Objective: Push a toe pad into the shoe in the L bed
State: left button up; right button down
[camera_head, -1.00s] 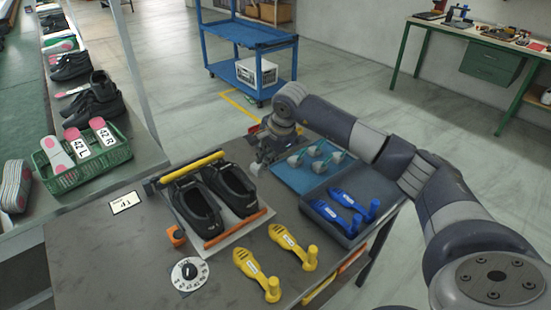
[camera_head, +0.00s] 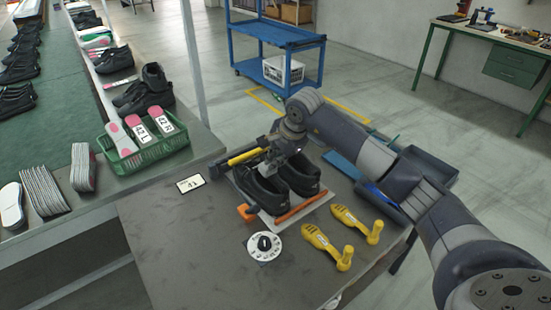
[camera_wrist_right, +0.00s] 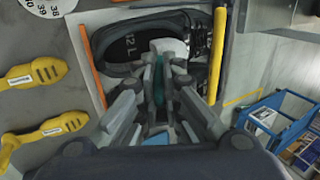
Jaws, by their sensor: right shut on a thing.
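Two black shoes stand side by side between an orange bar and a yellow bar: the left shoe (camera_head: 257,188) and the right shoe (camera_head: 300,178). In the right wrist view the L-marked shoe (camera_wrist_right: 108,42) shows its opening and an insole label ending in L. My right gripper (camera_head: 275,158) is above the shoes near the yellow-bar end. In its wrist view it (camera_wrist_right: 160,72) is shut on a toe pad (camera_wrist_right: 159,82), seen as a teal strip between the fingers. A whitish rounded part shows just past the fingertips; contact with the shoe is unclear. My left gripper is out of view.
The yellow bar (camera_head: 248,155) and orange bar (camera_head: 304,208) border the shoes. Yellow handled tools (camera_head: 328,245), a dial (camera_head: 264,246) and a size card (camera_head: 190,184) lie nearby. A green basket (camera_head: 150,155) of insoles stands left. The table's front left is clear.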

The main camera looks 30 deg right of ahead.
aim_at(276, 170)
jog(key=shift+f+b, duration=0.35)
jog(key=shift+f, duration=0.45)
jog(key=shift+f+b, duration=0.7)
jog(key=shift+f, duration=0.5)
jog(key=shift+b+x, duration=1.9)
jog(key=shift+x, duration=1.05)
jog(key=shift+w+a+f+b, duration=0.15)
jog(key=shift+w+b, duration=0.3)
jog(key=shift+w, duration=0.4)
jog(key=shift+w+a+f+b, duration=0.15)
jog(key=shift+w+b, duration=0.25)
jog(key=shift+w, duration=0.4)
jog(key=shift+r, duration=0.15)
jog(key=c, duration=1.7)
grip_release()
jog(key=shift+s+r, duration=0.1)
jog(key=shift+s, duration=0.05)
